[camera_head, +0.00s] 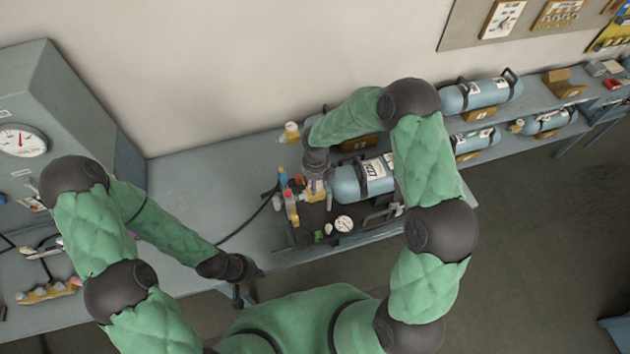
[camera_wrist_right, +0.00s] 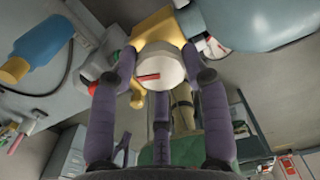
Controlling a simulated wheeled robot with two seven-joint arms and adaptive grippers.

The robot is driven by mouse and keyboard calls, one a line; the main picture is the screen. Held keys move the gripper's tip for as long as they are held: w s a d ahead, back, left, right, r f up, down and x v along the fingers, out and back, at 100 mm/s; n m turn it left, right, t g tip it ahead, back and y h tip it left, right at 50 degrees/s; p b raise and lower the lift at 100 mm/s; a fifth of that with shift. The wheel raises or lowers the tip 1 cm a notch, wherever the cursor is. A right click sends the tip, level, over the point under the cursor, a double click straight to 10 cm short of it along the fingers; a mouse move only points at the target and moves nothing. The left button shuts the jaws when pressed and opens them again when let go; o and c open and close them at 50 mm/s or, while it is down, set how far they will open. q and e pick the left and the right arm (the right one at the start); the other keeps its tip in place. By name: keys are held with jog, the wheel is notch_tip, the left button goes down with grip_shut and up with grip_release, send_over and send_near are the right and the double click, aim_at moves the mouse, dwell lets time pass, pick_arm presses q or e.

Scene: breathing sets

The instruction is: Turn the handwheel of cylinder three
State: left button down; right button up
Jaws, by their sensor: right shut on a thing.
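A blue-grey cylinder (camera_head: 347,186) with a white label lies on the bench on a dark tray (camera_head: 312,238); its number is too small to read. In the right wrist view its body (camera_wrist_right: 250,18) fills the top right, beside a yellow valve (camera_wrist_right: 155,22). My right gripper (camera_head: 316,187) is at its valve end. In the wrist view its purple fingers are shut around a round cream handwheel (camera_wrist_right: 158,69) with a red mark. My left gripper (camera_head: 241,288) is low at the bench's front edge, away from the cylinder; its fingers are dark and unclear.
A round gauge (camera_head: 343,223) and small bottles (camera_head: 291,207) stand close around the valve. A yellow-capped bottle (camera_head: 291,132) stands behind. Other cylinders (camera_head: 482,94) lie to the right. A grey cabinet with a dial (camera_head: 20,142) stands left. The bench between is mostly clear.

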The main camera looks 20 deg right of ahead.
aim_at(317, 184)
jog(key=shift+s+d+f, duration=0.1)
jog(key=shift+s+f, duration=0.1)
jog(key=shift+s, duration=0.15)
jog(key=o, duration=1.1)
jog(key=shift+d, duration=0.1)
jog(key=shift+o, duration=0.2)
jog(key=shift+r, duration=0.15)
jog(key=shift+w, duration=0.1)
jog(key=shift+w+r, duration=0.1)
jog(key=shift+r, duration=0.15)
notch_tip(317, 184, up, 11)
jog(key=shift+r, duration=0.2)
